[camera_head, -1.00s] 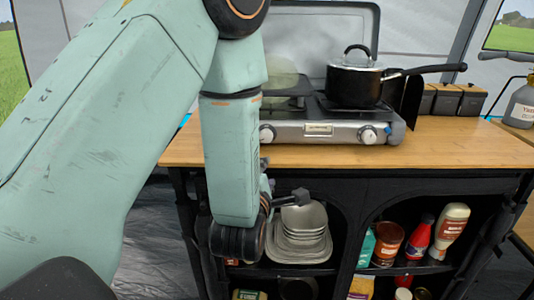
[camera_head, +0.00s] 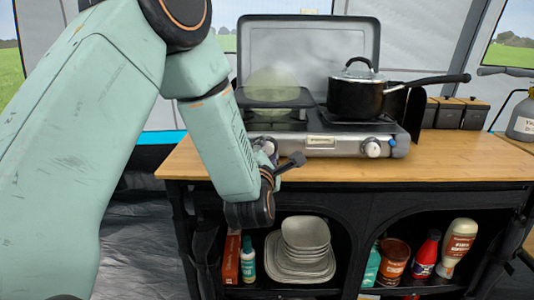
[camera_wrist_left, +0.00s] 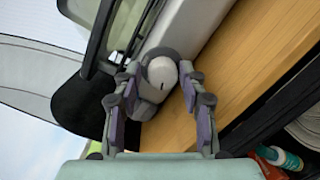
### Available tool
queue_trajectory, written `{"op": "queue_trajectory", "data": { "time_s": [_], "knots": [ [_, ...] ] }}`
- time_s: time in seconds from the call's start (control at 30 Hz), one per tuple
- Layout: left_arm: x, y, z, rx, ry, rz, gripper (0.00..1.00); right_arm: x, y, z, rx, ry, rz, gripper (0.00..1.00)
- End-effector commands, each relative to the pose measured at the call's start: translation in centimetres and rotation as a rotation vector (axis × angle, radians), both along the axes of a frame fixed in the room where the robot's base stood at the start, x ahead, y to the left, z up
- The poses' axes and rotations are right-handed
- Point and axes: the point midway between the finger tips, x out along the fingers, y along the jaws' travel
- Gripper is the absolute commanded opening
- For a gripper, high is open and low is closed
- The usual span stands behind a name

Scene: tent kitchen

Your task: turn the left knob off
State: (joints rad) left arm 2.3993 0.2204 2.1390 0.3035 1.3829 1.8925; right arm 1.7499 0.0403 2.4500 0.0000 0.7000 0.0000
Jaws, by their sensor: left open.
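The left knob (camera_head: 266,147) is on the front panel of the silver gas stove (camera_head: 322,154), partly hidden by my left arm in the head view. In the left wrist view the round pale knob (camera_wrist_left: 161,74) has a short dark mark on its face and lies between my fingertips. My left gripper (camera_head: 276,157) is open in front of the stove's left end. It also shows in the left wrist view (camera_wrist_left: 160,84), its fingers on both sides of the knob; I cannot tell if they touch it. My right gripper is out of view.
The right knob (camera_head: 372,148) is on the same panel. A black lidded pot (camera_head: 355,97) stands on the right burner, its handle pointing right. The wooden counter (camera_head: 450,161) is clear in front. Plates (camera_head: 300,258) and bottles stand on shelves below.

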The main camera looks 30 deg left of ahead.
Motion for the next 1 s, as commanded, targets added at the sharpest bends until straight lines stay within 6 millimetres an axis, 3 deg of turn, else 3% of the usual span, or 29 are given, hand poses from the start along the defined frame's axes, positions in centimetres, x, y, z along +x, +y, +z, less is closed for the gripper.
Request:
{"op": "queue_trajectory", "data": {
  "time_s": [0.27, 0.77, 1.0],
  "knots": [
    [0.18, 0.04, -0.05, 0.001, 0.002, -0.001, 0.41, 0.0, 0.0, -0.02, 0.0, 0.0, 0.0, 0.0],
    [0.18, 0.08, 0.01, 0.001, 0.0, 0.001, 0.0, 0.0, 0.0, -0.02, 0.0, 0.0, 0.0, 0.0],
    [0.19, 0.11, 0.08, 0.021, 0.012, 0.003, 0.0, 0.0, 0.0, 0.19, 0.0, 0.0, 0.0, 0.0]
  ]
}}
